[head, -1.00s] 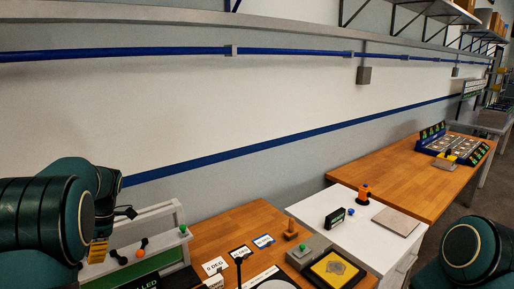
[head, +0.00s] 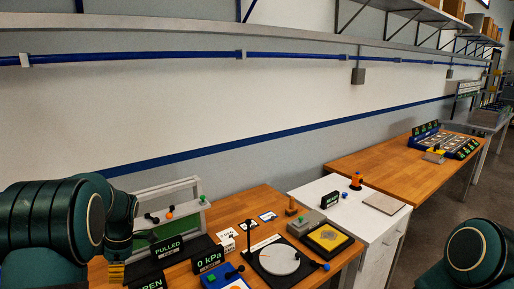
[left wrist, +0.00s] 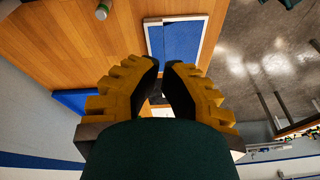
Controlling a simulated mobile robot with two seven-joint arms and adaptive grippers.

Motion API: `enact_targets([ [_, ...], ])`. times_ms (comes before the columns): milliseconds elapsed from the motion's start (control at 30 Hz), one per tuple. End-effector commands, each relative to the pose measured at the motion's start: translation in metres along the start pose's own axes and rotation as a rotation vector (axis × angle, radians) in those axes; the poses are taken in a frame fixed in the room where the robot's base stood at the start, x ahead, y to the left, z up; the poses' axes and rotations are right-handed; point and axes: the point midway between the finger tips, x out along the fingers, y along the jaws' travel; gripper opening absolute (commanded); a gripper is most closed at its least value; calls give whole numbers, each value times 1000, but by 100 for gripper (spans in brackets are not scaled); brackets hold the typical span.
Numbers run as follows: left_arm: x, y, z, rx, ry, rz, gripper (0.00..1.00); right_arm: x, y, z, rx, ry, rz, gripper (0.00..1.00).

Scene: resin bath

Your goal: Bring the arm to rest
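My left arm comes in at the left of the head view, bent. Only a small yellow part of my left gripper (head: 116,271) shows there, pointing down beside the bench. In the left wrist view its two yellow fingers with black tips (left wrist: 162,72) point away from me. A narrow gap shows between the tips, and I see nothing held in it. My right arm (head: 475,255) shows as a rounded dark green link at the lower right of the head view. My right gripper is out of view.
The wooden bench (head: 262,199) holds a "0 kPa" display (head: 208,261), a "PULLED" sign (head: 168,247) and a round white plate (head: 279,259). A white cabinet (head: 372,225) and a farther wooden table (head: 378,159) stand to the right. The wall runs behind them.

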Motion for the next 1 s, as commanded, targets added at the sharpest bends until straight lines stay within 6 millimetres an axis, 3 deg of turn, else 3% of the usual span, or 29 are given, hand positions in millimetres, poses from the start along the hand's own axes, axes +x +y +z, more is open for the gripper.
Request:
enact_targets([
  [33,22,-6,18,104,-28,0,0,1,0,-1,0,1,0,52],
  [167,76,-27,67,417,-117,42,0,1,0,-1,0,2,0,52],
  [300,130,-70,126,786,-223,124,0,1,0,0,0,1,0,52],
  [400,158,-109,164,1037,-291,210,0,0,0,0,0,0,0,52],
  [600,184,-188,217,1448,-369,411,0,1,0,-1,0,1,0,52],
  [867,182,-269,248,1809,-372,659,0,1,0,0,0,0,0,52],
  [1000,216,-264,259,1819,-360,667,0,34,12,6,-1,-4,3,52],
])
